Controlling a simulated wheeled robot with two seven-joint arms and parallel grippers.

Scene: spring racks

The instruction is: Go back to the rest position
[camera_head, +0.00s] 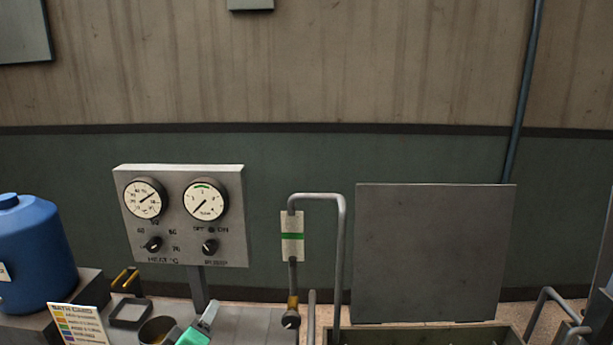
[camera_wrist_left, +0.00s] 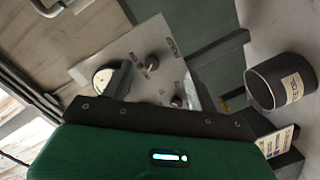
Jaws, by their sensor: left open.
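My left gripper (camera_head: 203,320) shows at the bottom edge of the head view as a green body with a pale grey tip. It is open, and nothing shows held in it. It is in front of the control panel's post, to the right of a round metal cup (camera_head: 157,330). In the left wrist view, the green housing of my left gripper (camera_wrist_left: 160,145) fills the bottom, and its fingertips cannot be made out. My right gripper is not in view.
A grey control panel (camera_head: 182,240) with two gauges stands behind my gripper. A blue tank (camera_head: 35,255) and a colour card (camera_head: 80,322) are at left. A bent pipe (camera_head: 342,250) and an upright grey lid (camera_head: 435,255) are at right. The labelled cup (camera_wrist_left: 262,90) shows in the wrist view.

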